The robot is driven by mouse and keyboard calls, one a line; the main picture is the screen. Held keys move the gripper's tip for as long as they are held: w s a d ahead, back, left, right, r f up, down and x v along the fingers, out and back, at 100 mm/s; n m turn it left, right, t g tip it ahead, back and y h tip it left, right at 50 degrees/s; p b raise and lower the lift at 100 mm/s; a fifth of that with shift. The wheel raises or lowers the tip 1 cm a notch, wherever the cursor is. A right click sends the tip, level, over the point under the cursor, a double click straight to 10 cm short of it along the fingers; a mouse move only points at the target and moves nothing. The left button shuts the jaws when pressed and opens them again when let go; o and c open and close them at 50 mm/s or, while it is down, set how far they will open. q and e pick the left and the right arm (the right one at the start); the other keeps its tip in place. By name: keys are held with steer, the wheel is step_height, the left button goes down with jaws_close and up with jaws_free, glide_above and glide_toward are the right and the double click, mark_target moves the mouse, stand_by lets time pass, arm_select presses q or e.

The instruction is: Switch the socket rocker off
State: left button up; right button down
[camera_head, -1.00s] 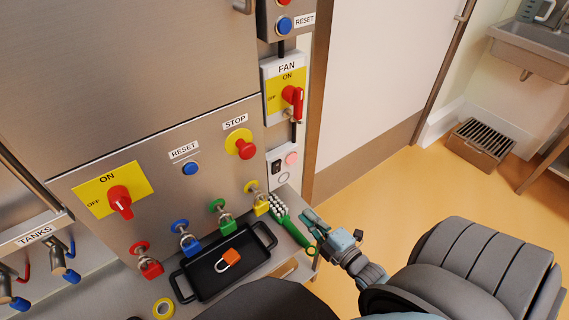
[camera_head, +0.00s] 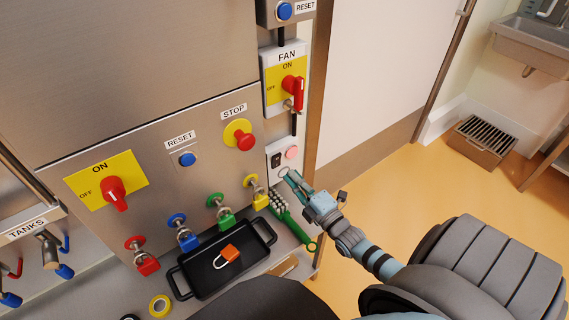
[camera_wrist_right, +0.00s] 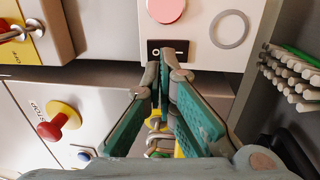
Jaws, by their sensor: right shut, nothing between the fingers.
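The closed tips (camera_wrist_right: 163,71) point at the rocker. I cannot tell whether they touch it. My left gripper is not in view.
The red FAN switch (camera_head: 294,91) is above the socket plate, and the red STOP button (camera_head: 245,142) is left of it.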

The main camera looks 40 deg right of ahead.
steer(key=w+b, duration=0.1)
steer(key=w, duration=0.3)
steer(key=shift+w+r, duration=0.1)
steer(key=shift+r, duration=0.05)
steer(key=shift+w+b, duration=0.25)
steer(key=shift+b, duration=0.05)
steer(key=shift+w+r, duration=0.1)
steer(key=shift+r, duration=0.05)
steer(key=shift+w+d+r+p, duration=0.1)
steer(key=shift+w+r+p, duration=0.2)
steer(key=shift+p, duration=0.35)
steer(key=shift+f, duration=0.1)
steer(key=shift+s, duration=0.25)
steer(key=p, duration=0.6)
glide_toward(278, 158)
steer(key=s+r, duration=0.3)
steer(key=s, duration=0.3)
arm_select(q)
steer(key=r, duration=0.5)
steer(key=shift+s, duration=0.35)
arm_select(e)
steer(key=shift+s+f, duration=0.25)
steer(key=shift+f, duration=0.05)
steer(key=shift+w, duration=0.1)
